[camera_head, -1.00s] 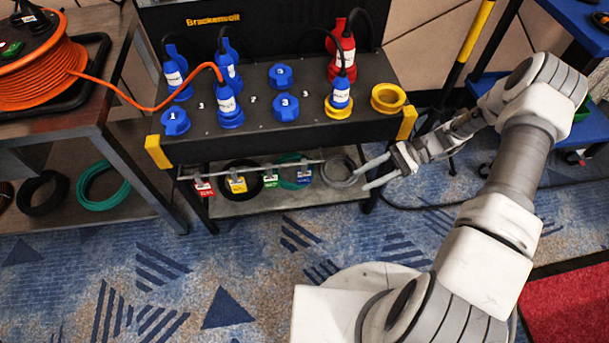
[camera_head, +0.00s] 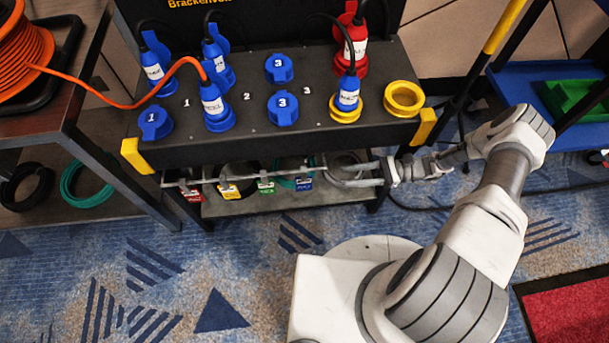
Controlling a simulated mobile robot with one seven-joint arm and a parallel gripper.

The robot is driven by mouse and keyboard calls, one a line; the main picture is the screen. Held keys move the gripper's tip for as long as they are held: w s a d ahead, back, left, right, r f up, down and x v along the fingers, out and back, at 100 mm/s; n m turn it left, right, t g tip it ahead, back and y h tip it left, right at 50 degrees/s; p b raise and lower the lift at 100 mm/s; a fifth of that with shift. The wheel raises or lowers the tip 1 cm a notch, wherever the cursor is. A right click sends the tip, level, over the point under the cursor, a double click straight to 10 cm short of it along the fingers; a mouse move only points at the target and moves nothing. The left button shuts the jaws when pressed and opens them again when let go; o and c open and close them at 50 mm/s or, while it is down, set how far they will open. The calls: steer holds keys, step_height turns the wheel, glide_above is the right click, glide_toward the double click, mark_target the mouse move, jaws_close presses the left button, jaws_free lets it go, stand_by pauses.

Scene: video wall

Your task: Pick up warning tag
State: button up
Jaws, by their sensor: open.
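Several small tags hang in a row from a thin rail under the black panel's front edge. They are a red tag (camera_head: 194,195), a yellow tag (camera_head: 229,191), a green tag (camera_head: 265,187) and a blue tag (camera_head: 304,184). Their print is too small to read, so I cannot tell which is the warning tag. My gripper (camera_head: 330,175) comes in from the right at the rail's right end. Its two fingers point left and are apart, with no tag between them. The blue tag is nearest to the fingertips.
The black power panel (camera_head: 250,143) with blue, red and yellow connectors overhangs the tags. Coiled cables lie on the shelf (camera_head: 240,208) behind and below them. An orange cable reel (camera_head: 22,55) stands on the left table. Carpeted floor in front is open.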

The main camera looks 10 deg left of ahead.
mark_target(304, 180)
steer(key=b+x, duration=0.3)
steer(key=x, duration=1.3)
steer(key=shift+s+r, duration=0.2)
steer(key=shift+s, duration=0.25)
steer(key=shift+a, duration=0.1)
jaws_close()
